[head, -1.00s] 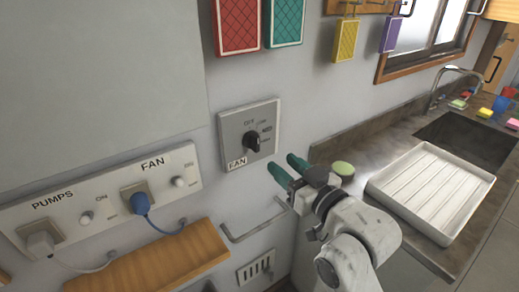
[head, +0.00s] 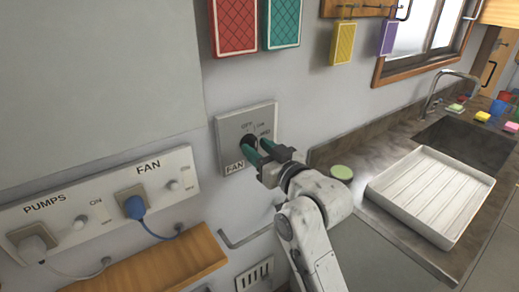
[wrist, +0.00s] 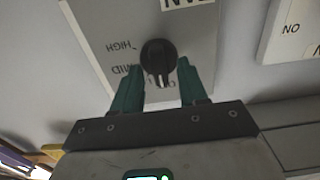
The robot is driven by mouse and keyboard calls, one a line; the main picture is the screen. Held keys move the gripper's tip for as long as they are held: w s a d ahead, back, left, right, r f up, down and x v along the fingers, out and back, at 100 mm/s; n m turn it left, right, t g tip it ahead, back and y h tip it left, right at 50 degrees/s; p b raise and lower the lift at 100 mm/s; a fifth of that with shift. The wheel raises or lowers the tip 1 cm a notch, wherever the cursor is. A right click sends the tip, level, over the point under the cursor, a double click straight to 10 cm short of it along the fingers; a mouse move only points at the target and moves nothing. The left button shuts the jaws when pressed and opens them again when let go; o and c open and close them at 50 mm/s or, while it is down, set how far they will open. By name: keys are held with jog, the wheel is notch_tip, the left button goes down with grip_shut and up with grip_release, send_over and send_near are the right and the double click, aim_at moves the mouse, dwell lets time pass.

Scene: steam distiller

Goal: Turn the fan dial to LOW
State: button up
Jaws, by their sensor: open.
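The fan dial is a black knob (wrist: 158,55) on a grey wall plate (head: 229,128) labelled FAN. Marks for OFF, LOW, MID and HIGH surround it; the wrist view shows them upside down. The knob's narrow end points down in the wrist view, near the OFF and LOW marks, partly covering the lettering; I cannot tell its exact setting. My gripper (head: 256,147) is at the plate, its green fingers open. In the wrist view the fingertips (wrist: 159,66) stand either side of the knob, with a gap visible on each side. In the head view my fingers partly hide the knob.
A white panel (head: 100,205) with PUMPS and FAN sockets and switches is at left, above a wooden shelf (head: 160,264). A metal bar (head: 245,238) juts out below the plate. A counter with a white tray (head: 430,190) and sink is at right.

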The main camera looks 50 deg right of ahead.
grip_shut()
dwell(0.5)
jog(key=m+p, duration=0.1)
jog(key=m, duration=0.3)
jog(key=shift+d, duration=0.1)
jog(key=shift+d+f+m+p, duration=0.1)
jog(key=shift+m+p, duration=0.65)
jog(key=shift+m, duration=1.15)
grip_release()
jog(key=shift+s, duration=0.15)
